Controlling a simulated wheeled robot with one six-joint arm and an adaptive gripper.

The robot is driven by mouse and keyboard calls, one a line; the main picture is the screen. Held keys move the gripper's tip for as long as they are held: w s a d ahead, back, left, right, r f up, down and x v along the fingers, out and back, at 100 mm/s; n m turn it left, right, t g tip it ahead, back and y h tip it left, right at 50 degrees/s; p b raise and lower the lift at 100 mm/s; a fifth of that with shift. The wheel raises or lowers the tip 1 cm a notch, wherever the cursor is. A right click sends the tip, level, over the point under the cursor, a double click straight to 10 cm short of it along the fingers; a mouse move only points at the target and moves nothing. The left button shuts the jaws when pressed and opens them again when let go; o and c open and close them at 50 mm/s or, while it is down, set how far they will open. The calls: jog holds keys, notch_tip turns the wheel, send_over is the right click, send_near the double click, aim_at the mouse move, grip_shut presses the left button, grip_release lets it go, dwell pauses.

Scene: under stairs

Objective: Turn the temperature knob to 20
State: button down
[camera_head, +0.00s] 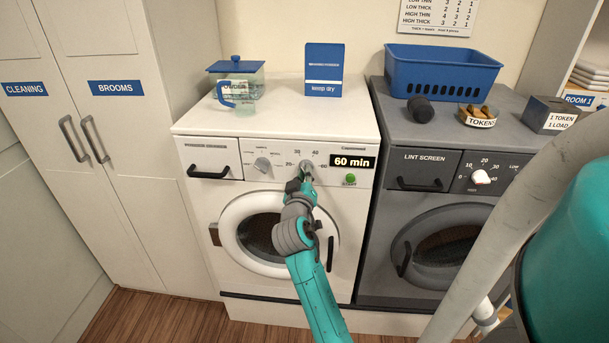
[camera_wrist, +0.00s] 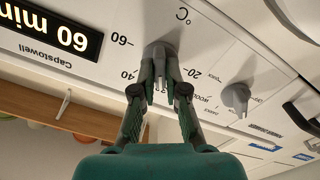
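The temperature knob (camera_head: 306,165) is on the white washing machine's panel, with 20, 30, 40 and 60 marked around it. In the wrist view, which is upside down, the grey knob (camera_wrist: 160,52) sits below the °C mark with its narrow grip toward my gripper. My gripper (camera_wrist: 161,75) has one finger on each side of the grip, and both tips appear to touch it. In the head view my gripper (camera_head: 304,180) covers the knob's lower part.
A second knob (camera_head: 262,164) is left of it; a "60 min" display (camera_head: 352,162) and green start button (camera_head: 350,178) are to the right. The round door (camera_head: 262,235) is below. A grey dryer (camera_head: 435,220) stands beside the washer.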

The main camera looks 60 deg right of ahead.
jog(key=shift+n, duration=0.4)
jog(key=n, duration=1.1)
jog(key=shift+n, duration=0.3)
dwell(0.4)
jog(key=c, duration=1.2)
grip_release()
jog(key=shift+a, duration=0.1)
jog(key=v, duration=1.2)
jog(key=shift+f, duration=0.1)
